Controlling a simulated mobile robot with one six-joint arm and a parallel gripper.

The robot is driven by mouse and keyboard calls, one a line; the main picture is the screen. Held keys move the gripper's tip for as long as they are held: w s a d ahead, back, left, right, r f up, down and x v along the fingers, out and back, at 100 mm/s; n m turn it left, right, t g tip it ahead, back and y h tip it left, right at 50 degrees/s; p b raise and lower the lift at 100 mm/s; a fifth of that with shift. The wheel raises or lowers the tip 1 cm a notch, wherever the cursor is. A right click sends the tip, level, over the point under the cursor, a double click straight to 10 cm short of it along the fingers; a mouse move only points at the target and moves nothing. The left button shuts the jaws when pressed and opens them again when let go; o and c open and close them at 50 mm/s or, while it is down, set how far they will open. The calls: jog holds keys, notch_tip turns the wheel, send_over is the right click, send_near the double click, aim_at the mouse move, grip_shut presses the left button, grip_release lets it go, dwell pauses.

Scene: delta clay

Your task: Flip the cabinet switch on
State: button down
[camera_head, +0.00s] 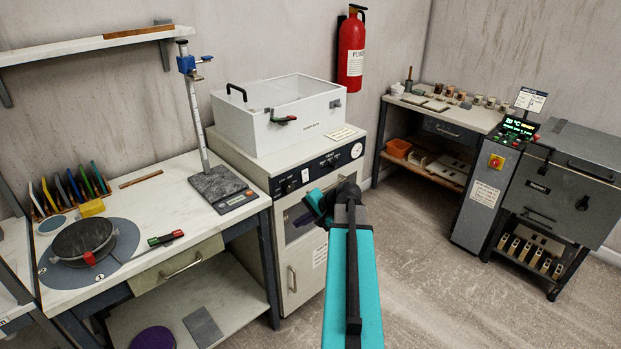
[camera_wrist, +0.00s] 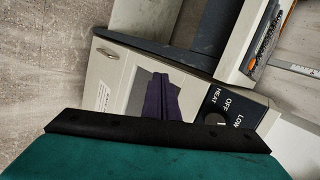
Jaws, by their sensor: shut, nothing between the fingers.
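The white cabinet (camera_head: 296,262) stands in the middle of the head view with a black control panel (camera_head: 322,166) along its top front. The panel bears dark knobs, a small white switch-like piece (camera_head: 305,174) and a round gauge (camera_head: 356,150). My gripper (camera_head: 318,208) is in front of the cabinet, below the panel, with its dark purple fingers shut and empty. In the wrist view the shut fingers (camera_wrist: 162,96) are over the cabinet's front window. The panel (camera_wrist: 238,106) is right of them, with a knob partly hidden and the words HEAT, OFF and LOW.
A grey oven (camera_head: 565,185) and another bench (camera_head: 440,115) stand at right. The floor (camera_head: 425,235) between is clear.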

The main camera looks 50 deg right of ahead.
jog(key=s+d+r+m+t+h, duration=0.1)
jog(key=s+d+r, duration=0.1)
jog(key=d+r, duration=0.4)
jog(key=s+d+r+m+t+h, duration=0.1)
jog(key=s+d+r, duration=0.2)
jog(key=d+r, duration=0.3)
notch_tip(320, 180, up, 3)
jog(key=shift+f+m+t+p, duration=0.15)
jog(key=shift+m+t+p, duration=0.25)
jog(key=p, duration=0.3)
send_near(306, 180)
jog(key=x, duration=0.4)
jog(key=shift+f, duration=0.3)
jog(key=shift+w+f, duration=0.15)
jog(key=shift+w, duration=0.65)
